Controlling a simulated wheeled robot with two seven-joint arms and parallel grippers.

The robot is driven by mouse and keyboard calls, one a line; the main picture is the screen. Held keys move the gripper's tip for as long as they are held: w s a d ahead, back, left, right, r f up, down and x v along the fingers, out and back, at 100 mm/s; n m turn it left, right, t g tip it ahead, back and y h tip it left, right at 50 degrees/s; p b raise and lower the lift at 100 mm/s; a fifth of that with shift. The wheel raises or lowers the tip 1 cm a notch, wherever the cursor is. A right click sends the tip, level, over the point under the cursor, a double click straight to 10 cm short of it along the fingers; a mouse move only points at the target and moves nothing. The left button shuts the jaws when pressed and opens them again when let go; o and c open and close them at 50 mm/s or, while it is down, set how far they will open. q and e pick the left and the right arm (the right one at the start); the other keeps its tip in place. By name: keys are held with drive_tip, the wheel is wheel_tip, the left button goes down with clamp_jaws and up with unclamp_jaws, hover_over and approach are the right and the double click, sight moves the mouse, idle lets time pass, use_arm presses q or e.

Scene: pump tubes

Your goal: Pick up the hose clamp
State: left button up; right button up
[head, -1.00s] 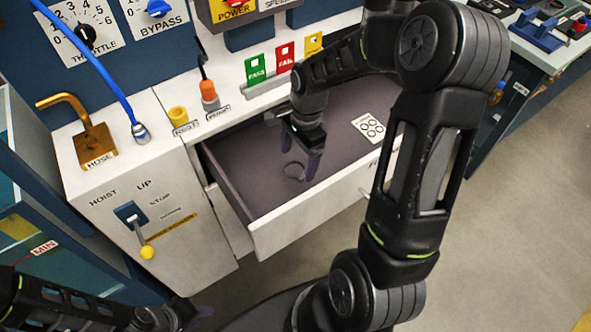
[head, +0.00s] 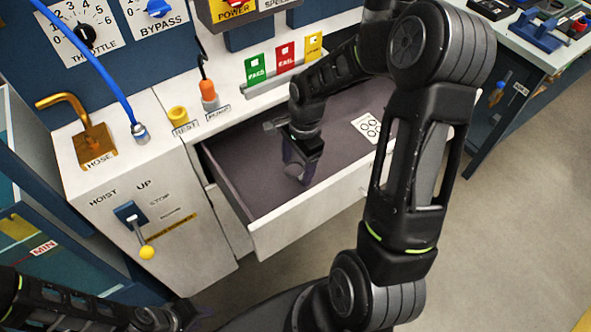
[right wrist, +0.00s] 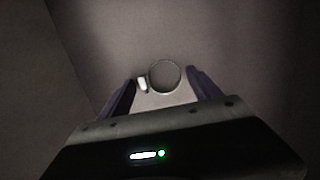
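The hose clamp (right wrist: 150,83) is a thin ring with a small pale screw block on its left side. It lies on the floor of the open drawer. In the right wrist view it sits between the two dark fingers of my right gripper (right wrist: 163,92), with gaps on both sides. The right gripper is open and low over the clamp. In the head view the right gripper (head: 297,170) is inside the drawer and mostly hides the clamp. My left gripper (head: 178,318) is at the bottom left edge, dark and partly cut off.
The drawer (head: 312,227) stands pulled out, its walls around my right gripper. A white card with circles (head: 368,127) lies in it to the right. A hoist lever (head: 147,252) is on the cabinet front at the left. Open floor lies to the right.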

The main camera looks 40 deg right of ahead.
sight(297, 170)
drive_tip(key=c, duration=1.1)
wheel_tip(297, 170, up, 10)
drive_tip(key=shift+p, duration=0.35)
idle(0.4)
